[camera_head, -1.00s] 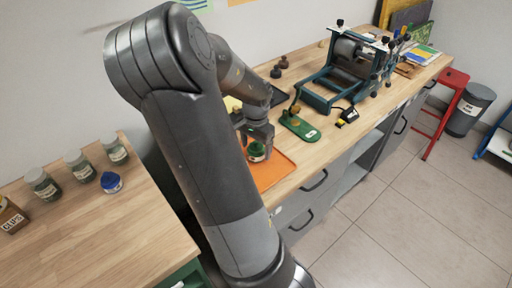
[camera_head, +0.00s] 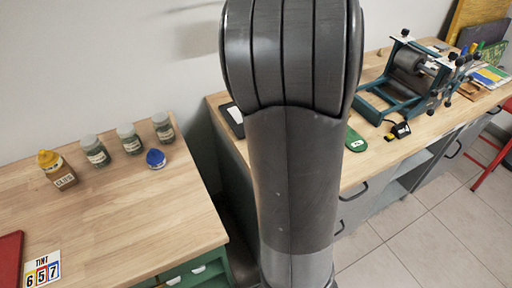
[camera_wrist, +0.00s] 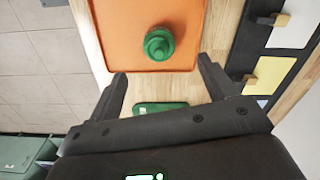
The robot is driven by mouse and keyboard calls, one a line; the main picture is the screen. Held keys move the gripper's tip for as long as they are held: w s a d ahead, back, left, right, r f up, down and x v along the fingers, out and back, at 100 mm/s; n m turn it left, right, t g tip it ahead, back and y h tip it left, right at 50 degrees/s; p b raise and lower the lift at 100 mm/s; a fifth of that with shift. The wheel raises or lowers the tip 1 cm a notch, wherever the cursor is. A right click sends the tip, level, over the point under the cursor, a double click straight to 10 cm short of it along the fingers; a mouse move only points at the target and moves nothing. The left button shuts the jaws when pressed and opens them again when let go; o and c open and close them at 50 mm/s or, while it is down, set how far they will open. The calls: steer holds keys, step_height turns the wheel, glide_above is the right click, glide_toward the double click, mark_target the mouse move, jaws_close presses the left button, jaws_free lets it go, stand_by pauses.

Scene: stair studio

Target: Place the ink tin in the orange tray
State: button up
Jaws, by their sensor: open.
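A green ink tin (camera_wrist: 159,43) with a round knobbed lid stands on the orange tray (camera_wrist: 120,32) in the wrist view, inside the tray's rim. My gripper (camera_wrist: 161,68) is open and empty; its two fingers are spread, and the tin lies beyond the fingertips, apart from them. In the head view my arm hides the tray, the green tin and my gripper. A blue-lidded tin (camera_head: 155,158) stands on the left bench.
Several grey-lidded jars (camera_head: 95,150) and a yellow-capped bottle (camera_head: 55,168) stand on the left bench near a number card (camera_head: 42,270). A press (camera_head: 405,80) stands on the right bench. A green tool (camera_wrist: 158,107) lies beside the tray.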

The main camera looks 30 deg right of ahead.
steer(key=s+a+r+n+t, duration=0.1)
steer(key=s+a+r+n, duration=0.2)
steer(key=a, duration=0.5)
steer(key=s+a+r+n+t, duration=0.2)
steer(key=s+a+r+n, duration=0.1)
steer(key=s+a+n, duration=0.2)
steer(key=s+a+r+n+t, duration=0.2)
steer(key=a+n, duration=0.5)
steer(key=a, duration=0.4)
steer(key=shift+s+a+r, duration=0.4)
steer(key=shift+s+r, duration=0.15)
steer(key=shift+s, duration=0.7)
